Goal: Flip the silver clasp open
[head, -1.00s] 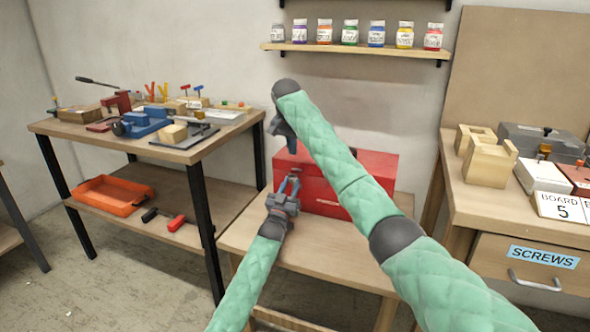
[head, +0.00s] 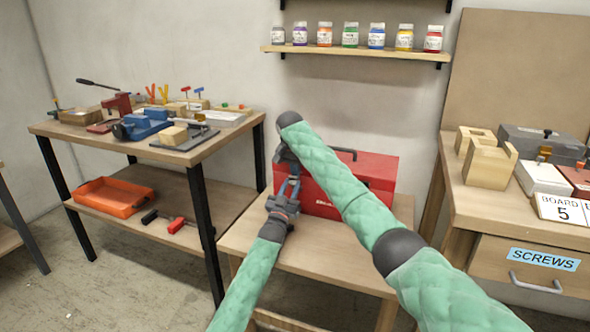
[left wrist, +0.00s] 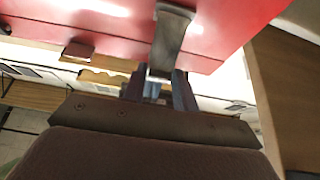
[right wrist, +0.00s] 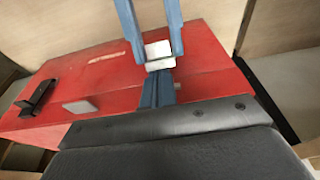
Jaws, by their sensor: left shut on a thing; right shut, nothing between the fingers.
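The red toolbox (head: 378,172) stands closed on a small wooden table. A silver clasp sits on its front at the left; it shows in the left wrist view (left wrist: 171,40) and the right wrist view (right wrist: 158,52). My left gripper (head: 290,187) reaches up from the front, its blue fingers shut on the clasp. My right gripper (right wrist: 158,78) points down at the box's left front edge, just beside the clasp, shut and empty. I cannot tell whether it touches the box. In the head view the right arm hides part of the box and the clasp is not clear.
A black handle (right wrist: 38,98) and a flat silver plate (right wrist: 78,106) are on the box. The small table (head: 310,240) has bare room in front. A workbench (head: 185,150) with tools stands left, a drawer bench (head: 470,215) right. A jar shelf (head: 358,51) hangs above.

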